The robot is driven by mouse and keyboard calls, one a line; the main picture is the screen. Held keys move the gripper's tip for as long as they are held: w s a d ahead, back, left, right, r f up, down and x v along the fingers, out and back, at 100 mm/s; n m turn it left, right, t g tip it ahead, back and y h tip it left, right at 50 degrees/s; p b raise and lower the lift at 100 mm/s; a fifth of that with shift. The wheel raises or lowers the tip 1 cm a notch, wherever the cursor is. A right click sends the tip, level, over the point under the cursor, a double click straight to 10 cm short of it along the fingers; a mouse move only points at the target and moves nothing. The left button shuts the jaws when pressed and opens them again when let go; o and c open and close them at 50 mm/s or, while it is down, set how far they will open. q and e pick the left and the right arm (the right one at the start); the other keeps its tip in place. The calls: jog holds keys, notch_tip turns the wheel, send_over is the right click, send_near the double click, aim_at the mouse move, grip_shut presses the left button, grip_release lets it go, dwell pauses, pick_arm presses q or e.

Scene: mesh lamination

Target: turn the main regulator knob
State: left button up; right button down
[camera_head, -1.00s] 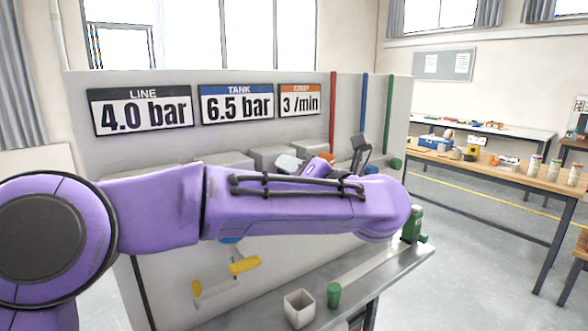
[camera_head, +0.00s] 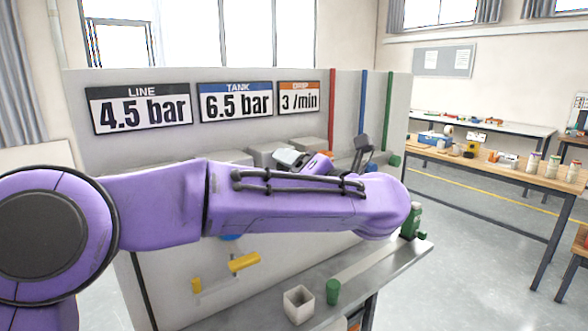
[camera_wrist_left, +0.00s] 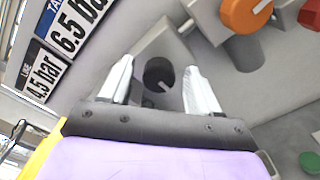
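In the left wrist view a dark round knob (camera_wrist_left: 159,75) with a pale pointer line sits on a grey block. My left gripper (camera_wrist_left: 160,66) has its two pale fingers on either side of the knob, with visible gaps. No label shows on the knob. In the head view my left gripper (camera_head: 289,159) is partly hidden behind my purple arm, and the dark knob cannot be made out. The LINE sign (camera_head: 140,107) reads 4.5 bar. My right gripper is not in view.
An orange knob (camera_wrist_left: 246,14) is right of the dark knob in the wrist view. The TANK sign (camera_head: 236,102) reads 6.5 bar and the DRIP sign (camera_head: 299,98) 3 /min.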

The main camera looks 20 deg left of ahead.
pick_arm(q)
jog(key=b+v, duration=0.2)
jog(key=v, duration=0.8)
jog(key=shift+s+d+b, duration=0.2)
jog(key=shift+b, duration=0.15)
